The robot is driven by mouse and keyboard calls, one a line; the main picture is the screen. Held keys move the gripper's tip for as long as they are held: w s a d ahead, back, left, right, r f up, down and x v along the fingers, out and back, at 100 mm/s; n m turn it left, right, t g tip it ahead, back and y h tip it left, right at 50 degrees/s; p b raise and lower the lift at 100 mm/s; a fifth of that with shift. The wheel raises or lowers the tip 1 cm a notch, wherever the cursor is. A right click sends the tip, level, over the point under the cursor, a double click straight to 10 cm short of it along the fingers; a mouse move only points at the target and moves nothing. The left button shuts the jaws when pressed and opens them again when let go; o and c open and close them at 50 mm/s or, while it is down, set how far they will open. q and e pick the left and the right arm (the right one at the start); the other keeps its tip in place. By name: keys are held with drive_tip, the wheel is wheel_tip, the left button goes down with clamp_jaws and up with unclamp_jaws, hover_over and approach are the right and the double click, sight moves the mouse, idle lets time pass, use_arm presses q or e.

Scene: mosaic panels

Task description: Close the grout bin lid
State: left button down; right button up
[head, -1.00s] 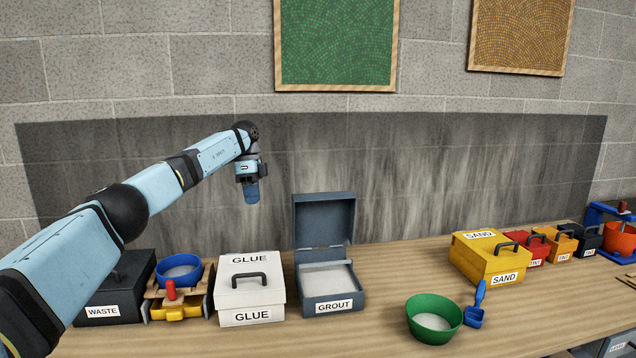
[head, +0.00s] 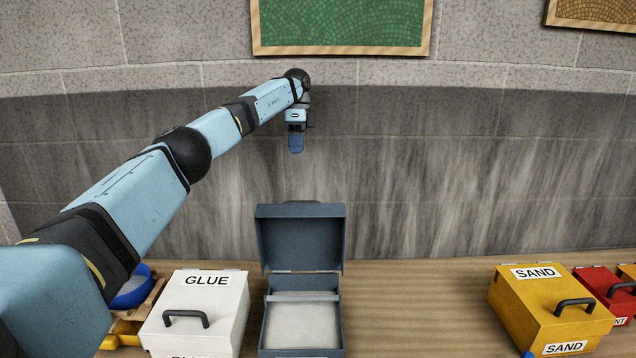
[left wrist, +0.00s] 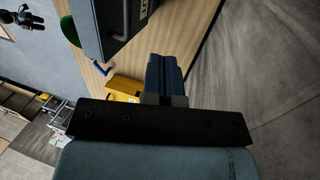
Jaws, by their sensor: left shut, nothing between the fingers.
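The grout bin (head: 301,325) is a blue-grey box on the bench, with pale grout inside. Its lid (head: 300,240) stands open, upright at the back edge of the bin. My left gripper (head: 296,144) is shut and empty, in the air above the raised lid and apart from it in the head view. The left wrist view shows its blue fingers (left wrist: 164,75) together, with a dark box that appears to be the grout bin (left wrist: 95,25) beside them at the top. My right gripper is not in view.
A white glue bin (head: 215,300) stands just left of the grout bin, closed. A yellow sand bin (head: 535,300) and a red bin (head: 605,290) stand to the right. The bench between grout and sand is clear at the back. The wall (head: 450,180) rises behind.

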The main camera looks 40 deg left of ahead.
use_arm(q)
drive_tip(key=s+d+f+p, duration=0.1)
drive_tip(key=s+d+f, duration=0.1)
drive_tip(key=f, duration=0.3)
drive_tip(key=s+d+f+p, duration=0.2)
drive_tip(key=s+f, duration=0.1)
drive_tip(key=f, duration=0.2)
drive_tip(key=shift+f, duration=0.25)
idle(0.4)
